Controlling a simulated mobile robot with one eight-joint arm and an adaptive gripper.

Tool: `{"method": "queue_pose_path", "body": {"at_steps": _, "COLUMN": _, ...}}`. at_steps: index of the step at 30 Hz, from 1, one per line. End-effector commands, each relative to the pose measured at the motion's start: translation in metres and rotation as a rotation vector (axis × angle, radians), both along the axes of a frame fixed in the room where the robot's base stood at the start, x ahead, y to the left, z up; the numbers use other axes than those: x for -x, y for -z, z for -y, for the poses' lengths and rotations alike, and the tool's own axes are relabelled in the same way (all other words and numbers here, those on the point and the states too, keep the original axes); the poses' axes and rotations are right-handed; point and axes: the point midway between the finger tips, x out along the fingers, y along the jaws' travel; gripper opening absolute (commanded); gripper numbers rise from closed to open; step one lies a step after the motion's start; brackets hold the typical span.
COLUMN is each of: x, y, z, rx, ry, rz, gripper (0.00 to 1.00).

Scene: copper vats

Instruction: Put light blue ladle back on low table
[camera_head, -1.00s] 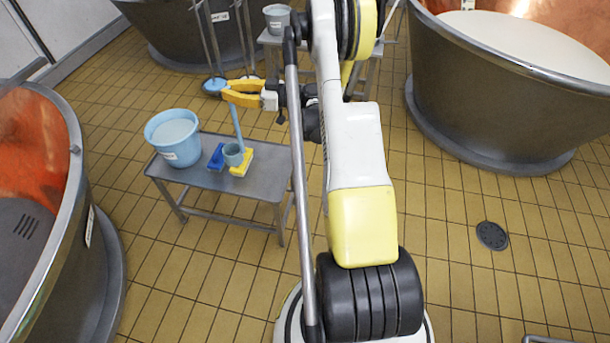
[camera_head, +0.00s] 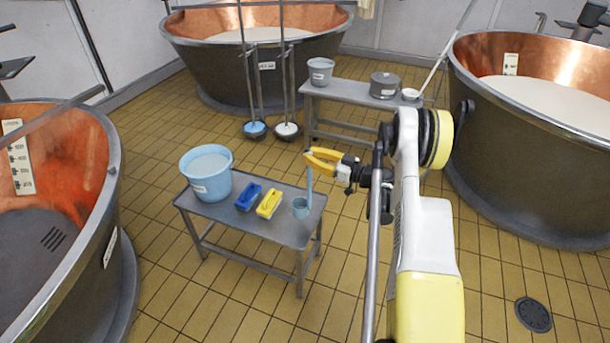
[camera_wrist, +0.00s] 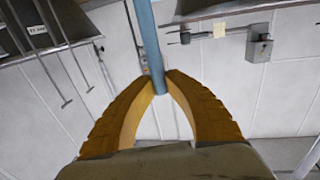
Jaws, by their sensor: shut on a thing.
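The light blue ladle hangs upright from my gripper (camera_head: 312,157), its handle (camera_head: 309,182) between the yellow fingertips. Its cup (camera_head: 300,208) is low over the right end of the low grey metal table (camera_head: 222,212); I cannot tell whether it touches the top. In the wrist view the fingers of my gripper (camera_wrist: 158,88) close on the blue handle (camera_wrist: 148,45), and the cup is out of sight there.
On the low table stand a light blue bucket (camera_head: 206,174) at the left, a blue brush (camera_head: 248,197) and a yellow brush (camera_head: 269,204). A second table (camera_head: 350,92) is behind. Copper vats stand left (camera_head: 95,240), behind (camera_head: 225,70) and right (camera_head: 530,165).

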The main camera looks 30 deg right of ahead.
Motion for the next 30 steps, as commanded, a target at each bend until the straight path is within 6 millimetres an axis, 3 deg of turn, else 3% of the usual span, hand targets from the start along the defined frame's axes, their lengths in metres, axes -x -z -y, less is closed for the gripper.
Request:
{"method": "queue_pose_path", "body": {"at_steps": 6, "x": -0.022, "y": 0.015, "z": -0.011, "rx": 0.0, "ry": 0.001, "rz": 0.0, "gripper": 0.0}}
{"method": "queue_pose_path", "body": {"at_steps": 16, "x": -0.022, "y": 0.056, "z": -0.011, "rx": 0.0, "ry": 0.001, "rz": 0.0, "gripper": 0.0}}
{"method": "queue_pose_path", "body": {"at_steps": 27, "x": -0.022, "y": 0.058, "z": -0.011, "rx": 0.0, "ry": 0.001, "rz": 0.0, "gripper": 0.0}}
{"method": "queue_pose_path", "body": {"at_steps": 28, "x": -0.022, "y": 0.058, "z": -0.011, "rx": 0.0, "ry": 0.001, "rz": 0.0, "gripper": 0.19}}
{"method": "queue_pose_path", "body": {"at_steps": 30, "x": -0.022, "y": 0.057, "z": -0.011, "rx": 0.0, "ry": 0.001, "rz": 0.0, "gripper": 0.34}}
